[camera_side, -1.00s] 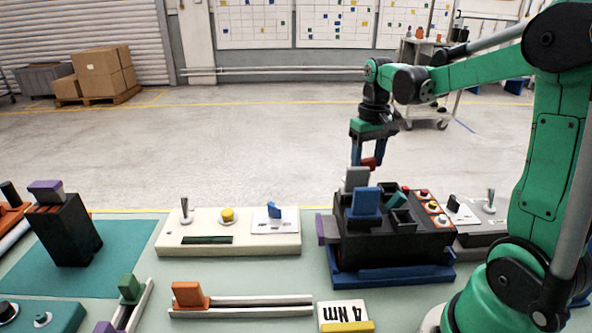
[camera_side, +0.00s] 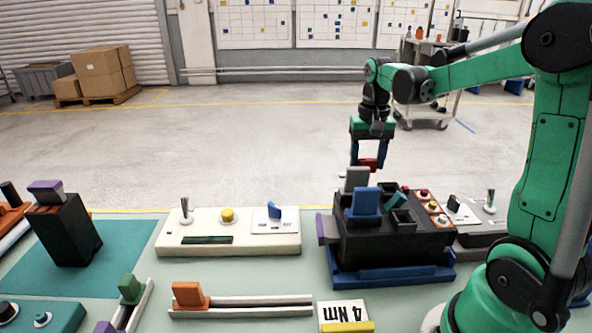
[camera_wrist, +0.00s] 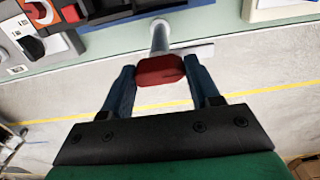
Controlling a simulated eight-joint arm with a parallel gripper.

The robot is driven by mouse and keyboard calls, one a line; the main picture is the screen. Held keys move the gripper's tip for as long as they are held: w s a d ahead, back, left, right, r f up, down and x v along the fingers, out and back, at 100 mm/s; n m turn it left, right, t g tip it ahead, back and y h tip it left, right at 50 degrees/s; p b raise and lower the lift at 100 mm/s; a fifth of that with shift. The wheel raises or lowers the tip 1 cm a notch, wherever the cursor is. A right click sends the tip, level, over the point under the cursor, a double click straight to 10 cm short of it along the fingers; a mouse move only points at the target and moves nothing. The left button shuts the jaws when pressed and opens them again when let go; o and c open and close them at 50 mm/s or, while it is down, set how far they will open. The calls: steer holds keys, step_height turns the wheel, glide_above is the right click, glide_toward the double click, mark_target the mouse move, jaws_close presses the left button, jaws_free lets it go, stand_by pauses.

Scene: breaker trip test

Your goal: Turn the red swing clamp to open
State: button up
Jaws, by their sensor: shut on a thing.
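The red swing clamp (camera_wrist: 160,71) shows in the wrist view as a red block on a grey post, with a pale bar beside the post at the bench edge. My gripper (camera_wrist: 162,80) has its two blue fingers on either side of the red block, shut on it. In the side view my gripper (camera_side: 368,161) points down behind the black fixture, with the red clamp (camera_side: 367,163) between its fingertips. The clamp's post and base are hidden there by the fixture.
Open floor lies behind the bench.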

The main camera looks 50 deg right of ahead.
mark_target(367, 159)
steer(key=o, duration=1.3)
steer(key=shift+r, duration=2.85)
steer(key=shift+f, duration=0.1)
step_height(367, 159, down, 6)
steer(key=shift+r, duration=0.25)
steer(key=shift+n, duration=0.6)
